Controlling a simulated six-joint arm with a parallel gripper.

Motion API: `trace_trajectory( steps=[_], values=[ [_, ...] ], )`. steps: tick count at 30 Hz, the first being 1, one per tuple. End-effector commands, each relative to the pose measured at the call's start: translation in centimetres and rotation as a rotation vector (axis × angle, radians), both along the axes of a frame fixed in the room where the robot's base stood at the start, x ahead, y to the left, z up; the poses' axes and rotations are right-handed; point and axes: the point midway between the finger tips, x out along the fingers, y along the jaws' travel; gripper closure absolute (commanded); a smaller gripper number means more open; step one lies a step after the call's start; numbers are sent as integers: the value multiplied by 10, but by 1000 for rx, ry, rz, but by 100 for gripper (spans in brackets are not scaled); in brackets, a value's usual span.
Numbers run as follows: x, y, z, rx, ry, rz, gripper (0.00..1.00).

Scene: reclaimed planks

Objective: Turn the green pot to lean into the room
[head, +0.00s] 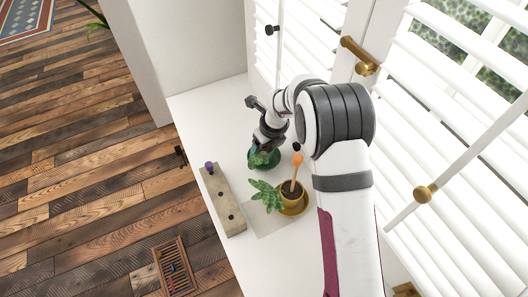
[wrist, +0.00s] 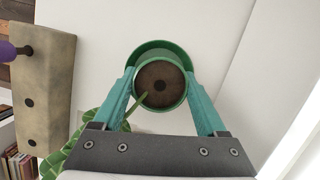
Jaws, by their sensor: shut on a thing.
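The green pot (wrist: 184,98) sits between the teal fingers of my gripper (wrist: 160,106) in the wrist view, with dark soil inside. My gripper is shut on it. A green stem (wrist: 142,101) leans from the soil toward the lower left, passing behind a finger. A wider green rim, perhaps a saucer (wrist: 160,46), shows behind the pot. In the head view, my gripper (head: 264,150) covers much of the green pot (head: 266,160) on the white sill. I cannot tell whether the pot is lifted.
A block (head: 225,205) with a purple knob (head: 209,166) lies left. White shutters (head: 440,110) border the right.

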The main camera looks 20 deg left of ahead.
Motion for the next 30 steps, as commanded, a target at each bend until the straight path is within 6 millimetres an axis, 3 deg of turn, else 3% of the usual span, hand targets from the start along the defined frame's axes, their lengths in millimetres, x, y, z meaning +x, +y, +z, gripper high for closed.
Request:
trace_trajectory(
  steps=[5, 15, 18, 30],
  values=[
    [1, 0, 4, 1, -2, 1, 100],
    [1, 1, 84, 3, -4, 1, 100],
    [1, 0, 98, 2, -3, 1, 100],
    [0, 0, 128, 2, -2, 0, 100]
  ],
)
